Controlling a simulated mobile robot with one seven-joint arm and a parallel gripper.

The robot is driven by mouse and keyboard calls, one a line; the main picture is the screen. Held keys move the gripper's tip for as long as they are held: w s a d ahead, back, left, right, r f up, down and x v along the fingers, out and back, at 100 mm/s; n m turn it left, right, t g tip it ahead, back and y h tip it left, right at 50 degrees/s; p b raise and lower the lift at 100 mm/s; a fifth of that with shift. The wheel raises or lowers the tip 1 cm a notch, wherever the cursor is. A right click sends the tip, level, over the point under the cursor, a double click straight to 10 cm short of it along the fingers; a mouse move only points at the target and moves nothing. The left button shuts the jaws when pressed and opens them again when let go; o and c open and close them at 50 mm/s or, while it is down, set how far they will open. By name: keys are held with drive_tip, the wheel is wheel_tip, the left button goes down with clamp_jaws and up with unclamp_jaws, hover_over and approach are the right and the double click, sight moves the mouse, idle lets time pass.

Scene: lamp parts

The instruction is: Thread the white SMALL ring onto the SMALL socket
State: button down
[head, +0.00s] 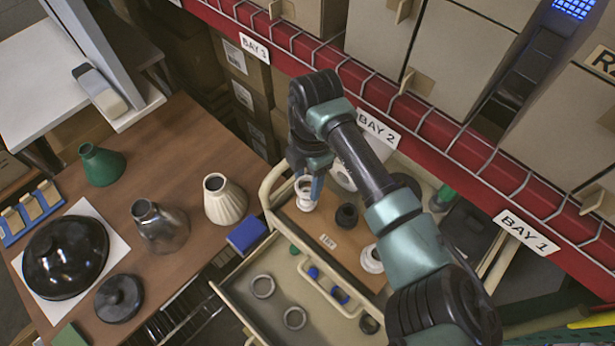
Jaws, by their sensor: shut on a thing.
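My gripper (316,188), with blue fingertips, is shut on a white ring (303,183) over the far left part of the cart's brown board. A white round part (307,205) shows directly below the ring and looks like a socket. I cannot tell whether the ring is around it, resting on it or just above it. A black socket (347,216) stands to the right, and another white socket-like part (371,259) stands nearer, beside my arm. No size label is readable on these parts. My arm hides some of the board.
The cream cart (266,200) has raised rims. Lampshades, including a cream one (226,200), stand on the brown table (190,125) at left. A red shelf beam (430,120) runs behind.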

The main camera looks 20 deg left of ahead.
sight(308, 190)
wheel_tip(308, 190, up, 4)
drive_tip(key=p, duration=0.3)
drive_tip(key=shift+p, duration=0.3)
drive_tip(key=shift+f, duration=0.1)
drive_tip(key=shift+f+b, duration=1.7)
drive_tip(key=shift+f, duration=0.9)
drive_tip(key=shift+f+b, duration=0.8)
drive_tip(key=shift+f, duration=0.5)
drive_tip(key=shift+f, duration=0.65)
